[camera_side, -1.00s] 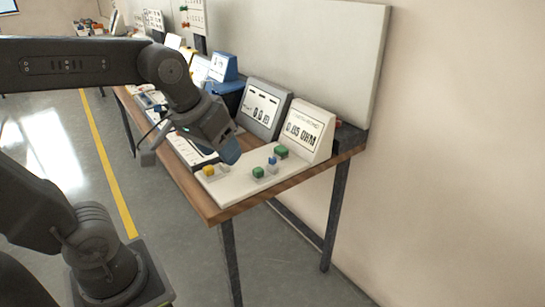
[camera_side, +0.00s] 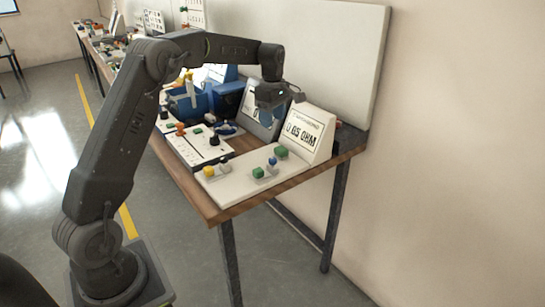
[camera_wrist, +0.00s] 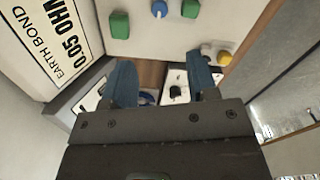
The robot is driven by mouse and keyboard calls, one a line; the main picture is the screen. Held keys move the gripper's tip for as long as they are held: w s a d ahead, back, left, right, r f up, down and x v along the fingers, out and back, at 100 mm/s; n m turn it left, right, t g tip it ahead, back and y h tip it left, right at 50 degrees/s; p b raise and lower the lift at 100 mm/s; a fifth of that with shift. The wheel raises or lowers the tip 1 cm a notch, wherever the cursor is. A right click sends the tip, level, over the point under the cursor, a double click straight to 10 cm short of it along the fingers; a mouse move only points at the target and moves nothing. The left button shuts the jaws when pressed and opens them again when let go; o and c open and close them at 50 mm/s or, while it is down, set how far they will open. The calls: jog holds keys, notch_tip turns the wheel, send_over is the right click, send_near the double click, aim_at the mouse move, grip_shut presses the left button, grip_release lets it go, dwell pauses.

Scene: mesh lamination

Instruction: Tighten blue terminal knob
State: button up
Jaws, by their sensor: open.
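The blue terminal knob (camera_side: 272,162) stands on the white panel (camera_side: 232,186), beside green blocks. It also shows at the top edge of the wrist view (camera_wrist: 159,9), between two green blocks. My gripper (camera_side: 268,102) is raised above the bench, up and slightly left of the knob in the side view. In the wrist view its two blue fingers (camera_wrist: 160,82) are spread apart with nothing between them. The knob is clear of the fingers. The fingertips are hard to make out in the side view.
The earth bond display (camera_side: 306,131) reading 0.05 OHM stands behind the white panel. A second grey display (camera_side: 250,104) stands left of it, close to my gripper. A yellow knob (camera_side: 209,171) and a green block (camera_side: 258,173) sit on the panel. A white wall board rises behind.

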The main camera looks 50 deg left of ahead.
aim_at(273, 159)
notch_tip(273, 159, down, 14)
jog(key=shift+r, duration=0.1)
dwell(0.4)
jog(key=c, duration=0.9)
